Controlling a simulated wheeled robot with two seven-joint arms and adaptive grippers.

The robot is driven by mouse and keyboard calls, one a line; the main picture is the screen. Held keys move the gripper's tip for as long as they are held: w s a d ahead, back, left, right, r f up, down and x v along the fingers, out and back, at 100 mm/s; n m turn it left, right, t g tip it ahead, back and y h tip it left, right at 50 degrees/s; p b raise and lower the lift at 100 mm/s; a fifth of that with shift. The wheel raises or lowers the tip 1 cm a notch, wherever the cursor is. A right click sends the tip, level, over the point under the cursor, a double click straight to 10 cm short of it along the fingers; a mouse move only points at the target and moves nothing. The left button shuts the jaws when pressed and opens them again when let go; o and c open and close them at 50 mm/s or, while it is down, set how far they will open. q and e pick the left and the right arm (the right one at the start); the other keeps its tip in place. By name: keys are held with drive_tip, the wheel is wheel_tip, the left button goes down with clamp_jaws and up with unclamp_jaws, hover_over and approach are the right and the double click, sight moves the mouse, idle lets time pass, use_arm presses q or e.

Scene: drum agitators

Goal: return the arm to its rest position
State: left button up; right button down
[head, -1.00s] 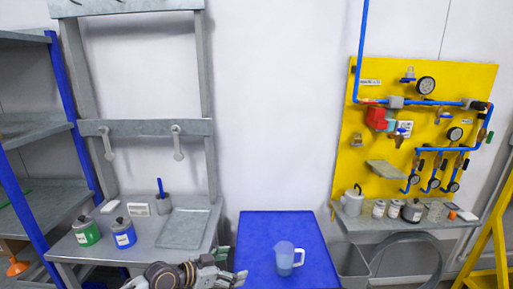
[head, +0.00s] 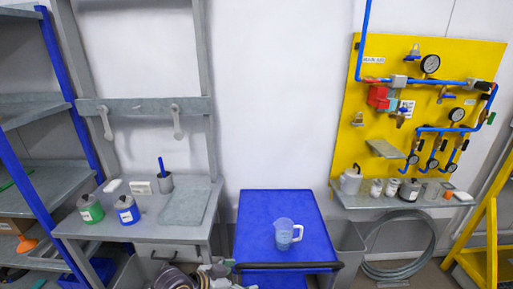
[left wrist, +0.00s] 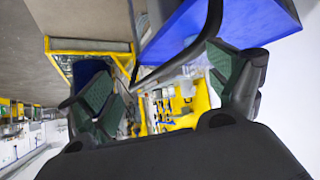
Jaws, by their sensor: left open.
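My left arm (head: 175,278) comes in at the bottom edge of the head view, and most of it is cut off. My left gripper (head: 230,274) shows only partly there, low in front of the blue cart (head: 265,211) and beside the grey workbench. In the left wrist view my left gripper (left wrist: 166,92) has its two green-padded fingers wide apart, with nothing between them. The cart's blue side and dark handle show close above it in that view. My right gripper is in neither view.
A clear jug (head: 284,235) stands on the cart. A yellow gauge panel (head: 360,140) hangs at right above a small shelf (head: 365,200).

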use_arm(q)
drive_tip(key=s+a+f+n+g+y, duration=0.1)
drive_tip(key=s+a+f+n+y, duration=0.25)
drive_tip(key=s+a, duration=0.45)
drive_tip(key=s+a+f+n+g+y, duration=0.2)
drive_tip(key=s+a+n+y, duration=0.3)
drive_tip(key=a, duration=0.4)
drive_tip(key=s+a+f+b, duration=0.1)
drive_tip(key=s+f+b, duration=0.15)
drive_tip(key=f, duration=1.65)
drive_tip(key=s+a+f+b, duration=0.1)
drive_tip(key=f+b, duration=0.2)
drive_tip(key=f, duration=1.5)
drive_tip(key=s+a+f+g+b, duration=0.1)
drive_tip(key=s+a+f+b, duration=0.1)
drive_tip(key=s+f, duration=0.8)
drive_tip(key=s+a+f+m+b, duration=0.1)
drive_tip(key=s+a+f, duration=0.3)
drive_tip(key=s+f, duration=0.7)
wheel_tip(320, 180, down, 4)
drive_tip(key=shift+f+g+b, duration=0.2)
drive_tip(key=shift+g+b, duration=0.2)
drive_tip(key=shift+b, duration=0.35)
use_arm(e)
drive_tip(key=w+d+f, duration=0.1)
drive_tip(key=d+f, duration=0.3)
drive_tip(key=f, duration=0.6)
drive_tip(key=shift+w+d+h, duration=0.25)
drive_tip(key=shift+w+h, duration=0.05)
